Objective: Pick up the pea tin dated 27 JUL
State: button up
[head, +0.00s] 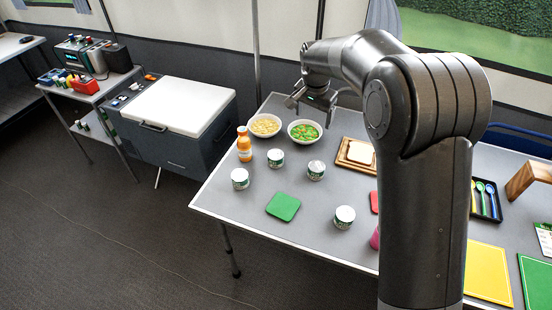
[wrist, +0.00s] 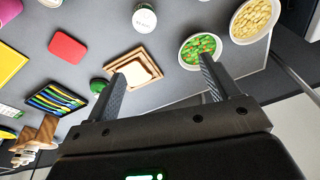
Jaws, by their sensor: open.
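Several small white tins with green labels stand on the grey table in the head view: one at the left (head: 240,178), one behind it (head: 275,158), one to the right (head: 316,170) and one nearer the front (head: 344,216). The dates on them are too small to read. My gripper (head: 314,98) is over the far side of the table, near the bowls, open and empty. In the wrist view my gripper's fingers (wrist: 165,80) are spread apart with nothing between them. One tin (wrist: 144,18) shows at the top of that view.
A bowl of green and orange food (head: 304,131), a bowl of pale food (head: 265,125) and an orange bottle (head: 244,145) stand at the back left. Bread on a board (head: 345,161) is right of the tins. A green mat (head: 283,206) lies among the tins.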

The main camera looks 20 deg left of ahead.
send_near(275, 155)
jog(key=shift+w+a+f+m+h, duration=0.15)
jog(key=shift+a+f+m+h, duration=0.15)
jog(key=shift+a, duration=0.15)
jog(key=f, duration=0.5)
jog(key=shift+w+d, duration=0.1)
jog(key=shift+w, duration=0.3)
jog(key=shift+w+d+f, duration=0.1)
jog(key=shift+w+f, duration=0.1)
jog(key=shift+f, duration=0.7)
jog(key=shift+w+d+f, duration=0.1)
jog(key=shift+w+f, duration=0.1)
jog(key=shift+f, duration=0.75)
jog(key=shift+w+d+f, duration=0.1)
jog(key=shift+w+f, duration=0.1)
jog(key=shift+f, duration=0.7)
jog(key=shift+c, duration=0.4)
jog(key=c, duration=1.1)
